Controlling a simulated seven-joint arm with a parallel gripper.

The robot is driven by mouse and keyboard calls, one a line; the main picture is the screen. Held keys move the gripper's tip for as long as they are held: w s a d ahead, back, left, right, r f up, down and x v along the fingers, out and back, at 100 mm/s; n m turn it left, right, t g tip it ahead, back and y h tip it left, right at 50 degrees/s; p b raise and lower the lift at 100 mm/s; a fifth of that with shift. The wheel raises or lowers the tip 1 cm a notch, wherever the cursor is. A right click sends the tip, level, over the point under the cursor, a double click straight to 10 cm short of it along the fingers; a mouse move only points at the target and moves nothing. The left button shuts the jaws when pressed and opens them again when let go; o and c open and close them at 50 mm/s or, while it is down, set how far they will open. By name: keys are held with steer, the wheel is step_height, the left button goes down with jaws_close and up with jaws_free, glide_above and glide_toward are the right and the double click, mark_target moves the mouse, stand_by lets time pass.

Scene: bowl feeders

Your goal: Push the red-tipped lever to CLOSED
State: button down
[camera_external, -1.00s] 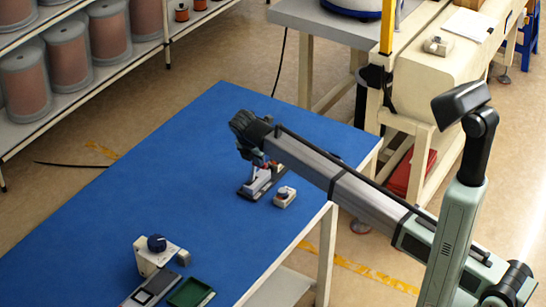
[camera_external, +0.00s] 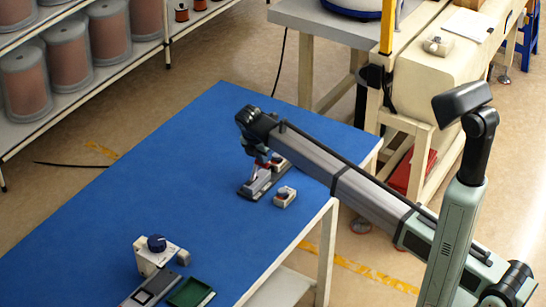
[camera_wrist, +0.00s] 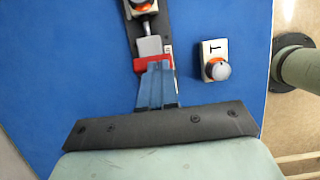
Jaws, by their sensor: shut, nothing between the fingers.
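The lever unit is a narrow dark plate (camera_wrist: 133,30) with a light grey lever (camera_wrist: 150,46) lying along it in the wrist view. The lever ends in a red tip (camera_wrist: 140,66). My gripper (camera_wrist: 157,66) is shut and empty, its bluish fingers overlapping the red tip in that view; I cannot tell whether they touch it. In the external view the lever unit (camera_external: 254,187) sits near the table's right edge, with my gripper (camera_external: 266,167) low over it, partly hiding the lever. No CLOSED marking is readable.
A small white box with a grey and orange knob (camera_wrist: 217,69) stands right of the lever; it also shows in the external view (camera_external: 285,196). A box with a dark blue knob (camera_external: 156,244) and a green tray (camera_external: 190,292) are at the front. The blue table's (camera_external: 150,190) left side is clear.

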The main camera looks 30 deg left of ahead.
steer(key=v, duration=1)
steer(key=shift+w+r, duration=0.15)
steer(key=shift+w, duration=0.15)
